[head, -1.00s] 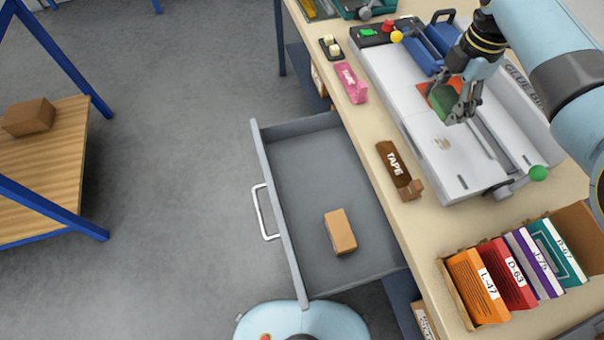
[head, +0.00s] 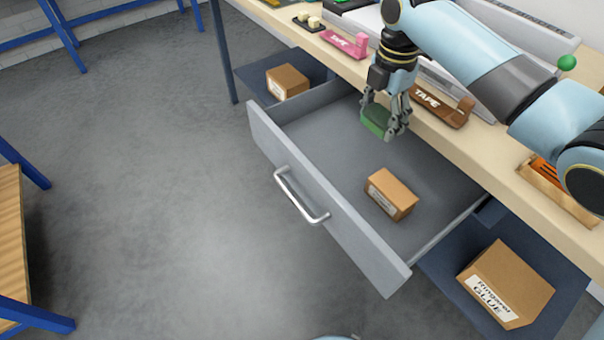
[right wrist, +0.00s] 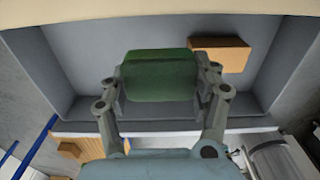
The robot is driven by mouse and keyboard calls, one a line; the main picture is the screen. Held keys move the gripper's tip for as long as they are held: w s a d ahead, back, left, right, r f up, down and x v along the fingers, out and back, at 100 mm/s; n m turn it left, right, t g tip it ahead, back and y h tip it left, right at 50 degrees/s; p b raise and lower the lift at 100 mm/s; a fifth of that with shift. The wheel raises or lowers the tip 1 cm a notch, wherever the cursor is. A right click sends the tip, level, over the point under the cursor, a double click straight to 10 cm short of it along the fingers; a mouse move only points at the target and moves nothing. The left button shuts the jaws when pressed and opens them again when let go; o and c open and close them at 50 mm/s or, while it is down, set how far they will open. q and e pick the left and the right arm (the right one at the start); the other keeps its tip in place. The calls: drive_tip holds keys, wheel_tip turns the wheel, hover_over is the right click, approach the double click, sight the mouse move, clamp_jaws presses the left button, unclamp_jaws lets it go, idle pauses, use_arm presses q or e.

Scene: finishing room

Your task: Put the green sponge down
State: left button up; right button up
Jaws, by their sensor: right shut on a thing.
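The green sponge (head: 377,121) is held between the fingers of my right gripper (head: 386,128), over the back part of the open grey drawer (head: 345,237). In the right wrist view the sponge (right wrist: 160,75) sits between both fingertips of the gripper (right wrist: 163,85), with the drawer floor behind it. I cannot tell how far the sponge is above the drawer floor. My left gripper is not in view.
A small cardboard box (head: 390,194) lies in the drawer, to the right of the sponge. A brown tape dispenser (head: 440,105) and a pink one (head: 345,43) stand on the bench edge. A glue box (head: 505,284) is on the shelf below. Drawer floor around the box is clear.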

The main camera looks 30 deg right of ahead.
drive_tip(key=shift+s+f, duration=0.1)
drive_tip(key=shift+f, duration=0.55)
drive_tip(key=b, duration=0.2)
hover_over(321, 157)
wheel_tip(321, 157, down, 7)
drive_tip(key=shift+s+d+r, duration=0.1)
drive_tip(key=shift+s+r, duration=0.05)
drive_tip(key=shift+r, duration=0.05)
drive_tip(key=shift+f, duration=0.25)
wheel_tip(321, 157, down, 4)
drive_tip(key=shift+r+b, duration=0.15)
drive_tip(key=shift+b, duration=0.6)
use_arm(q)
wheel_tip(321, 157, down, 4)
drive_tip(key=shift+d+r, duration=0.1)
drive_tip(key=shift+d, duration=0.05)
use_arm(e)
drive_tip(key=o, duration=1.1)
